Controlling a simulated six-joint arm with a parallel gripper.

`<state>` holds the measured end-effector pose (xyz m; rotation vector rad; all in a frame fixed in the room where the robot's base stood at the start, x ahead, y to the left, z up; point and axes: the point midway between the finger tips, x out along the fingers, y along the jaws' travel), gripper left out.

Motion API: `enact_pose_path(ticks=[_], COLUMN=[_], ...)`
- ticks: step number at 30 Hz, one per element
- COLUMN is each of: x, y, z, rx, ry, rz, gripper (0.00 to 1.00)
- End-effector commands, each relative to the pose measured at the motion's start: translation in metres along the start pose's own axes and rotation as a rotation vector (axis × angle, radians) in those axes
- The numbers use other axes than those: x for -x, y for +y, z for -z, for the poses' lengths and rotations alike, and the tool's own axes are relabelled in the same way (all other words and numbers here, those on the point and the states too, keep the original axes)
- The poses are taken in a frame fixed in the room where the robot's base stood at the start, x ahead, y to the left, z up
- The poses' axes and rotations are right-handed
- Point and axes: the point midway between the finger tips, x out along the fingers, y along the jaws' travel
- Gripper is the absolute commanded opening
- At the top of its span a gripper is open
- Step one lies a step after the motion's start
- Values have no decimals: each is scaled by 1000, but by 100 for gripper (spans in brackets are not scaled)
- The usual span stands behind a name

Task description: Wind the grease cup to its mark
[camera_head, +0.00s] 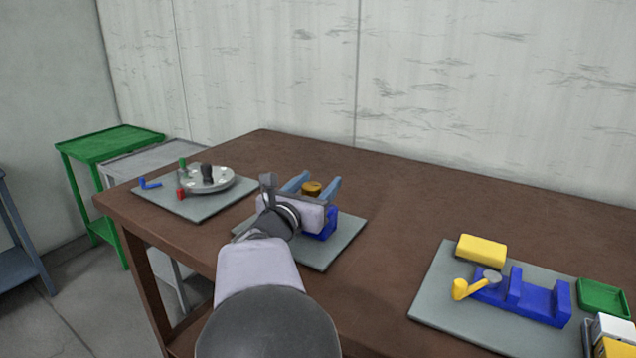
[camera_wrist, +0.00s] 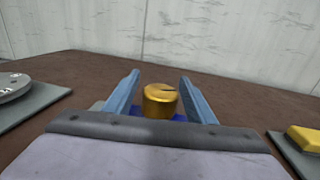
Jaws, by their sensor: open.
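The grease cup (camera_wrist: 160,100) is a brass-coloured cylinder with a dark line on its top. It stands upright on a blue block, which shows below it in the wrist view. In the head view the cup (camera_head: 312,188) shows between the two blue-grey fingers, above the blue block (camera_head: 322,228) on a grey plate (camera_head: 340,243). My gripper (camera_wrist: 158,95) is open, with one finger on each side of the cup. A gap shows between each finger and the cup. The cup's lower part and much of the blue block are hidden by my gripper.
Left is a plate (camera_head: 225,206) with a grey dial (camera_head: 222,183) and small coloured handles. Right is a plate (camera_head: 440,300) with a blue fixture (camera_head: 535,302), a yellow crank (camera_head: 463,289) and a yellow block (camera_head: 481,249). A green tray (camera_head: 603,296) lies at far right. The table's back is clear.

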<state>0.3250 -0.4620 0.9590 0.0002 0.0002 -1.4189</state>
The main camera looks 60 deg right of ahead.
Motion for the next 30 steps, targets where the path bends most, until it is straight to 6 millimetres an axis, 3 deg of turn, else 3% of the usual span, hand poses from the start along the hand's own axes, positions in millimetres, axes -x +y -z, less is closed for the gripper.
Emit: enact_pose_path(ticks=[10, 15, 30], x=[-3, -3, -4], y=[0, 0, 2], z=[0, 0, 4], rx=[0, 0, -8], ry=[0, 0, -1], rz=[0, 0, -51], gripper=[48, 9, 9])
